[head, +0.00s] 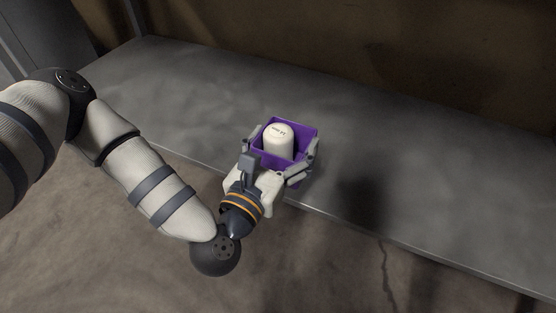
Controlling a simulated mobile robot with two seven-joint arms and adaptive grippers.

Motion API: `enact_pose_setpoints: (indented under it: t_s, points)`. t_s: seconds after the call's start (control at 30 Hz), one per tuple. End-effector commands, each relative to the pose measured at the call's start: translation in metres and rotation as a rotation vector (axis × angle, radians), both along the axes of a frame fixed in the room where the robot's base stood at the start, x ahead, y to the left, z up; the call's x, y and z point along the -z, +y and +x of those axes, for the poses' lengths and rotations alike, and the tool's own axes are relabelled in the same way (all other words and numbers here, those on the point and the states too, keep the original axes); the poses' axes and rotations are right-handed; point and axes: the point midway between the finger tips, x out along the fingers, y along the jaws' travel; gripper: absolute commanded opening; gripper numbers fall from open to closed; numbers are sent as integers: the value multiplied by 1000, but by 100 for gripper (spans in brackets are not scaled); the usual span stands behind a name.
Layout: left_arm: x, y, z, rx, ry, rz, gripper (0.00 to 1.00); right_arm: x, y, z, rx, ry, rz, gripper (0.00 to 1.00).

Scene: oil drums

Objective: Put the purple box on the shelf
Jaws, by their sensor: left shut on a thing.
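The purple box (308,133) is small and open-topped, with a white cylindrical container (279,139) inside it. My left gripper (283,158) is shut on the box, with one finger along its left side and the other along its right side. The box is over the front edge of the grey shelf (420,170). I cannot tell whether its underside touches the shelf. The near lower part of the box is partly hidden by the gripper. My right gripper is not in view.
The grey shelf surface is bare to the left, right and behind the box. A brown wall (400,50) rises behind it. A metal post (135,18) stands at the shelf's far left corner. Bare floor (330,265) lies in front.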

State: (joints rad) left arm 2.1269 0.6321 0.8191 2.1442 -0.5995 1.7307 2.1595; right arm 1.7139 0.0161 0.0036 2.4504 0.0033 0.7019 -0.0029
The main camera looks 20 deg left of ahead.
Motion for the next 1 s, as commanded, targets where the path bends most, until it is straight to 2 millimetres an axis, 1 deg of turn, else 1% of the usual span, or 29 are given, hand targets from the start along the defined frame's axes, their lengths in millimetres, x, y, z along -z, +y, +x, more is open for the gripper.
enact_pose_setpoints:
  t_s: [0.17, 0.37, 0.5, 0.6, 0.73, 0.93, 0.97, 1.0]
  points:
    - [9, 5, 19, -1, -7, 1, 50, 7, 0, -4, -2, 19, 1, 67]
    - [28, 16, 56, -2, -6, 2, 50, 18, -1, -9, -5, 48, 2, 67]
    - [44, 26, 88, -2, -6, 2, 50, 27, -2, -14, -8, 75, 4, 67]
    - [66, 30, 104, 0, -2, 2, 50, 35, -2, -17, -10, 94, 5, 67]
    - [85, 35, 120, 1, -3, 1, 50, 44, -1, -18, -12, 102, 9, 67]
    - [99, 39, 134, 1, -4, 0, 50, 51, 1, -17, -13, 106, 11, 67]
    - [103, 40, 137, 0, -5, 1, 50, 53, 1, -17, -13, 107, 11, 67]
    - [113, 39, 135, 1, -2, 1, 50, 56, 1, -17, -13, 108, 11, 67]
